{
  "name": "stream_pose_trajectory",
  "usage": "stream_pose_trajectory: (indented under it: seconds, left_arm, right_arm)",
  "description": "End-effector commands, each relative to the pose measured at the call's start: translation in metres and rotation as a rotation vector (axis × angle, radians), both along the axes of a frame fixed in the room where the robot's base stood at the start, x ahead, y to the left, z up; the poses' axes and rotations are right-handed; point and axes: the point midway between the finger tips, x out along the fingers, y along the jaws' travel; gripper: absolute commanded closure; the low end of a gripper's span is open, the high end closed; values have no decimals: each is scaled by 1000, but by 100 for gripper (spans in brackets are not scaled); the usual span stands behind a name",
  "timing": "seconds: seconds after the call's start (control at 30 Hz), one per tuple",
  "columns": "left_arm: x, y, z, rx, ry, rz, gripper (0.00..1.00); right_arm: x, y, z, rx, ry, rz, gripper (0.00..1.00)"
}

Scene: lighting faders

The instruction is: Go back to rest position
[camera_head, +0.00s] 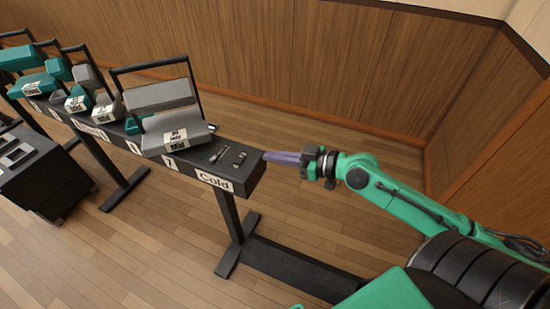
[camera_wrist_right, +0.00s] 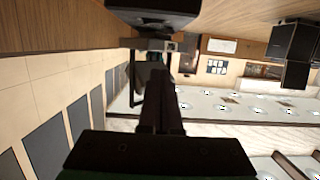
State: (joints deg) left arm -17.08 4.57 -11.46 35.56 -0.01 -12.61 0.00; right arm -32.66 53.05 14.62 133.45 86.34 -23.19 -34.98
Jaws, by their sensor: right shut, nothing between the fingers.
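My right gripper (camera_head: 270,157) is shut and empty, its purple-grey fingers together and pointing left. In the head view its tips show beside the right end of the black fader bar (camera_head: 256,181), very close to it; I cannot tell if they touch. The bar's end carries small faders (camera_head: 228,155) and a label (camera_head: 214,181) reading "Cold". In the right wrist view the dark closed fingers (camera_wrist_right: 158,100) stand in the middle. My left gripper is not in view.
Grey and teal lamp fixtures (camera_head: 176,138) with "Mid" labels sit in black yokes along the bar. A black box (camera_head: 45,176) stands at the left. The bar's stand (camera_head: 233,225) reaches the wooden floor. Floor between the bar and the panelled wall (camera_head: 300,65) is clear.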

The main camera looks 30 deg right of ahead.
Motion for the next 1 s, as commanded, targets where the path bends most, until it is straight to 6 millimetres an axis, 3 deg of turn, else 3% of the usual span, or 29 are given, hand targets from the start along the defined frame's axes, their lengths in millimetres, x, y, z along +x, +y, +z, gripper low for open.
stream_pose_trajectory:
  seconds: [0.47,0.57,0.6,0.67,0.77,0.8,0.9,1.0]
  left_arm:
    - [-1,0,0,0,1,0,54]
    - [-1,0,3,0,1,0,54]
    - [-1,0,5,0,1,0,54]
    - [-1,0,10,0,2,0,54]
    - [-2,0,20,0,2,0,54]
    - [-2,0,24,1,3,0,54]
    - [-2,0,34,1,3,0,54]
    - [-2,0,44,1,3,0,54]
  right_arm:
    - [-1,-1,0,0,0,0,100]
    - [4,-13,-7,-4,13,-37,100]
    - [8,-27,-16,-9,28,-77,100]
    - [14,-57,-39,-23,67,-161,100]
    - [10,-121,-100,-62,172,-344,100]
    - [1,-143,-131,-83,226,-414,100]
    - [-36,-183,-208,-142,377,-555,100]
    - [-92,-195,-285,-215,546,-643,100]
